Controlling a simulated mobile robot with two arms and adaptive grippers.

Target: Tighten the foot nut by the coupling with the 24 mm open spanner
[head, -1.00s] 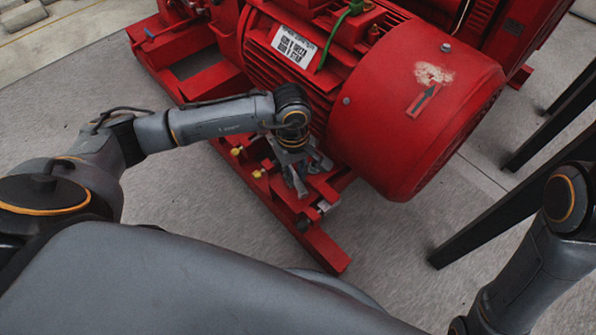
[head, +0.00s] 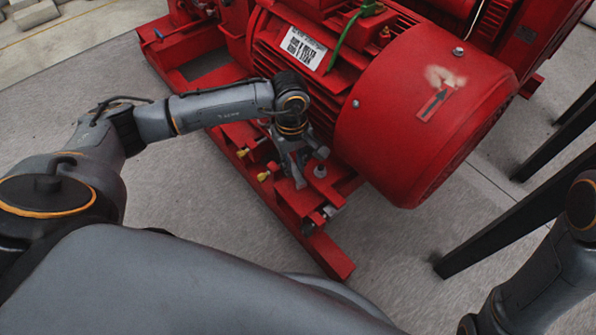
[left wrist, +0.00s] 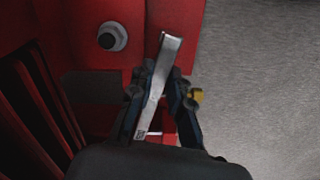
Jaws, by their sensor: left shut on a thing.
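My left gripper (head: 297,172) is beside the red motor (head: 415,125), low over its foot and the base rail. In the left wrist view, the gripper (left wrist: 162,88) is shut on a flat silver spanner (left wrist: 162,72). The spanner's far end points up the picture, over the red base. A grey foot nut (left wrist: 112,36) on a washer sits on the red foot, left of the spanner tip and apart from it. A grey bolt head or nut also shows beside the gripper in the head view (head: 320,171). I cannot make out the coupling. My right gripper is out of view.
Yellow-tipped screws (head: 264,176) stick out along the red base rail (head: 325,250). The motor's ribbed side rises close to my left gripper. Dark beams (head: 510,220) stand at the right. The grey floor (head: 205,205) in front of the base is clear.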

